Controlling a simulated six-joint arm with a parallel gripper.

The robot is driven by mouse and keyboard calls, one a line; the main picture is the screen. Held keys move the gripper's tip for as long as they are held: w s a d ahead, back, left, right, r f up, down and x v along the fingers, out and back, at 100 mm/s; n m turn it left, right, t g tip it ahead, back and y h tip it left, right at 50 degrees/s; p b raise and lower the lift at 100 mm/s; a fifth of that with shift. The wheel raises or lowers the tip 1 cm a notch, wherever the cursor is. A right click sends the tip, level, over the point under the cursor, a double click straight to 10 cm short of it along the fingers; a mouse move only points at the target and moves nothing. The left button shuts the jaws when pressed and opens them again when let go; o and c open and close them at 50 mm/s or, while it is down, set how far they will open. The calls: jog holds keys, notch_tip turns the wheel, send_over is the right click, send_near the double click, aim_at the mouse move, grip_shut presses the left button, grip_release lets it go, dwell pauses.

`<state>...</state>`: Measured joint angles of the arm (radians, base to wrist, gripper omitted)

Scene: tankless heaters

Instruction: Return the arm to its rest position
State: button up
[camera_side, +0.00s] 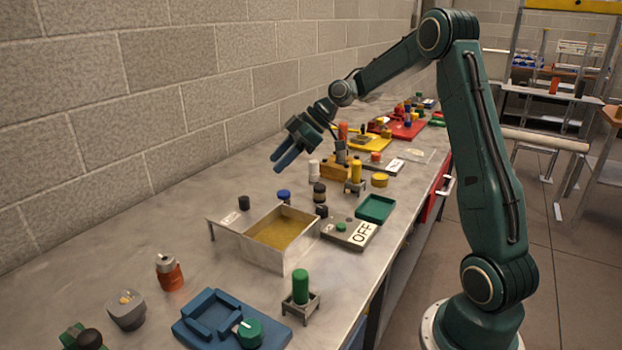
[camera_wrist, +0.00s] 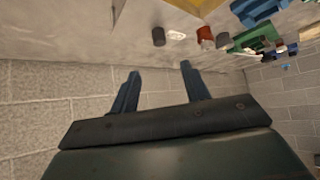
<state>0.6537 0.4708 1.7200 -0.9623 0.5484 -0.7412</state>
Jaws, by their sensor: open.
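My gripper (camera_side: 283,160) hangs in the air above the back part of the bench, close to the block wall. Its two blue fingers are spread apart with nothing between them. The wrist view also shows the open, empty fingers (camera_wrist: 160,71) against the block wall. My green arm reaches from its base at the right, over the bench, and its end tilts down to the left. The gripper touches nothing that I can see.
Below stand a metal box (camera_side: 258,262) with a yellowish floor, an OFF-labelled panel (camera_side: 336,232), a green tray (camera_side: 376,208) and a blue fixture (camera_side: 205,325). Coloured trays and small parts crowd the far bench. The bench (camera_side: 110,245) is bare at left along the wall (camera_side: 90,110).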

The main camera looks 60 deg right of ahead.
jog(key=s+a+r+m+g+h, duration=0.1)
jog(key=s+a+r+m+h, duration=0.1)
jog(key=s+a+r, duration=0.3)
jog(key=s+a+r+m+h, duration=0.2)
jog(key=s+a, duration=0.4)
jog(key=s, duration=0.2)
jog(key=s+a+f+m+h, duration=0.1)
jog(key=s+m, duration=0.4)
jog(key=s, duration=1.2)
jog(key=shift+s+a+f+h, duration=0.25)
jog(key=shift+a+h, duration=0.25)
jog(key=shift+h, duration=0.2)
